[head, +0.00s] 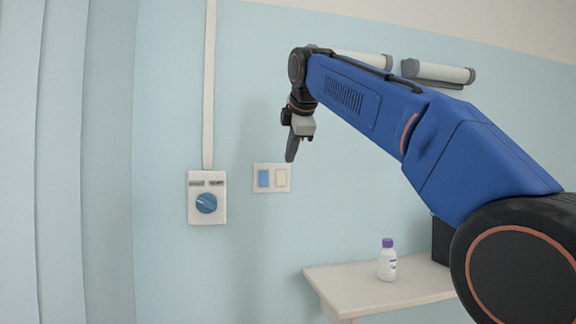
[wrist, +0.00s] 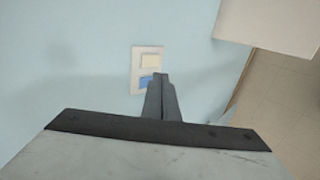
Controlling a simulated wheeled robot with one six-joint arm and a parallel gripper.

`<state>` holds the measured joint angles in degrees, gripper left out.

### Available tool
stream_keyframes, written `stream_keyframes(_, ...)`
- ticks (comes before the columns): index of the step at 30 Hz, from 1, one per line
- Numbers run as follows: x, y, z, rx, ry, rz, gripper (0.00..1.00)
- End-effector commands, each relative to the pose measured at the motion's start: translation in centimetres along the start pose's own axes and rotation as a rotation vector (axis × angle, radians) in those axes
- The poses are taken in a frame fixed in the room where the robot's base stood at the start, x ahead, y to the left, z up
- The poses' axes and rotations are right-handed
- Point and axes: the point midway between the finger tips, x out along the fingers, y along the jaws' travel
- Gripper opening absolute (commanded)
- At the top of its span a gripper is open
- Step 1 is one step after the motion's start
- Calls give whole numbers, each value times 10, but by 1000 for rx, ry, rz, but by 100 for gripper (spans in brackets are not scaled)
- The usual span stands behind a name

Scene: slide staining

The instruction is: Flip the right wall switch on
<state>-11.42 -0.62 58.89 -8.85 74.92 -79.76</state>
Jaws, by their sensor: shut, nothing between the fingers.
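A white switch plate (head: 272,188) is on the pale blue wall in the head view. It carries a blue left switch (head: 263,178) and a cream right switch (head: 281,178). My gripper (head: 290,158) is shut and empty, pointing down, just above the plate's right end in the picture. In the wrist view, the cream switch (wrist: 149,61) and the blue switch (wrist: 146,81) show beyond my shut fingers (wrist: 161,78), which cover the plate's lower corner. I cannot tell which way the cream switch is tipped, or whether the fingers touch the plate.
A white box with a blue rotary knob (head: 206,203) is left of the plate, with a conduit (head: 209,85) running up from it. A white shelf (head: 345,300) at lower right holds a purple-capped bottle (head: 387,262) and a dark box (head: 441,240). Two cylinders (head: 440,72) are high on the wall.

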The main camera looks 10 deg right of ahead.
Motion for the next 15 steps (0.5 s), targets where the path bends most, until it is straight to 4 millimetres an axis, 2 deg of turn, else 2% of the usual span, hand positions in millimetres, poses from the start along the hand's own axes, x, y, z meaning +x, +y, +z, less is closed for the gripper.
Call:
stream_keyframes(3, -19, 0, 0, 0, 1, 1, 0)
stream_keyframes(6, -29, 0, 0, 0, 0, 0, 0)
stream_keyframes(15, -39, 0, 0, 0, 0, -1, 0)
